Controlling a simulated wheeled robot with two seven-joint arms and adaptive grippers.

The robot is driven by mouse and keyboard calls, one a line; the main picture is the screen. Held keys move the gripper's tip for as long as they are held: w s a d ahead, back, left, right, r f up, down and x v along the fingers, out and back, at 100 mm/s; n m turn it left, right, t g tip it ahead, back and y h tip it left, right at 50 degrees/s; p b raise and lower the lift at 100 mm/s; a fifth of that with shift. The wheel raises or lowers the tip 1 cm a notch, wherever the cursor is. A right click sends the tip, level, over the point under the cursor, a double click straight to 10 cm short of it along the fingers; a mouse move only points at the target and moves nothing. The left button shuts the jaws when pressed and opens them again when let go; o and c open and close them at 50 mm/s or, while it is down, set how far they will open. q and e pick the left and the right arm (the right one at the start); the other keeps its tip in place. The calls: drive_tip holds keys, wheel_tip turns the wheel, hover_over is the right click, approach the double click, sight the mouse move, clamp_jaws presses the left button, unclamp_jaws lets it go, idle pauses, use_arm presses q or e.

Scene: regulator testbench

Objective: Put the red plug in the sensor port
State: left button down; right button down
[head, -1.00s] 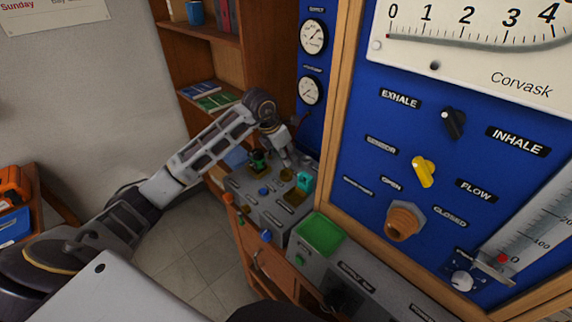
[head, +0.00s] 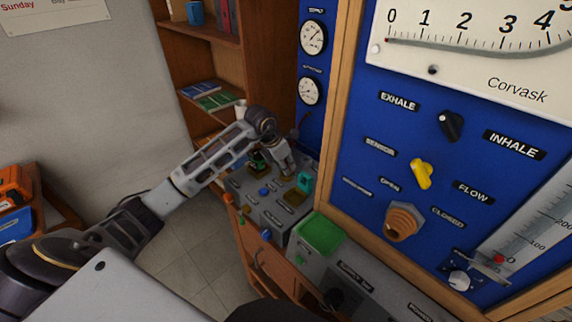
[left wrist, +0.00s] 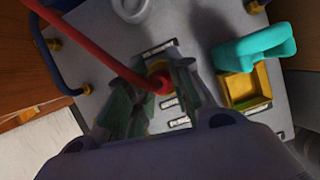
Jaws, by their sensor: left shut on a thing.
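My left gripper (head: 287,172) is low over the grey bench unit (head: 270,214) beside the blue panel. In the left wrist view its two fingers (left wrist: 158,88) are closed around the end of a red cable, the red plug (left wrist: 166,86). A yellow-orange piece (left wrist: 157,68) shows right beside the plug between the fingers. I cannot tell whether the plug is seated in a socket. The fingers hide much of the spot beneath. The plug is too small to make out in the head view. My right gripper is not in view.
A teal part (head: 305,181) sits by a yellow square holder (left wrist: 262,82) right of the fingers. A dark green part (head: 258,163) stands left of the gripper. The blue panel (head: 360,190) rises on the right.

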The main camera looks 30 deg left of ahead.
use_arm(q)
drive_tip(key=shift+f, duration=0.15)
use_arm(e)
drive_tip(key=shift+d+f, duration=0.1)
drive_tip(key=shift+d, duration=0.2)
use_arm(q)
drive_tip(key=c, duration=1.3)
unclamp_jaws()
drive_tip(key=shift+s+a+r, duration=0.1)
drive_tip(key=shift+s+r, duration=0.1)
drive_tip(key=shift+r, duration=0.5)
drive_tip(key=shift+b+v, duration=0.8)
drive_tip(key=shift+v, duration=4.55)
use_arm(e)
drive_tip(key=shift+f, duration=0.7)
